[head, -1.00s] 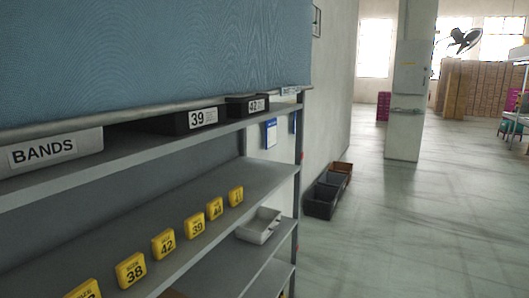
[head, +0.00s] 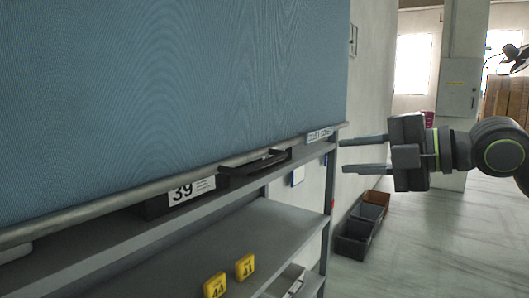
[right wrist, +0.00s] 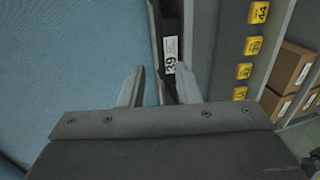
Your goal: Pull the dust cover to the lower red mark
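The blue dust cover (head: 180,90) hangs over the upper part of the rack, with a grey bar (head: 110,202) along its bottom edge. A dark handle-like piece (head: 258,158) is on this bar, near the label at its right end. The cover also fills the left of the right wrist view (right wrist: 70,70). A small reddish mark (head: 331,205) shows faintly on the rack's right post. My right gripper (head: 345,155) is open and empty, right of the bar's end and apart from it. Its spread fingers (right wrist: 158,85) also show in the wrist view. My left gripper is not in view.
A black box labelled 39 (head: 178,196) stands on the shelf under the bar. Yellow number tags (head: 245,267) line the lower shelf. Dark bins (head: 362,225) stand on the floor by the wall. Cardboard boxes (right wrist: 291,68) show in the wrist view. The floor at right is clear.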

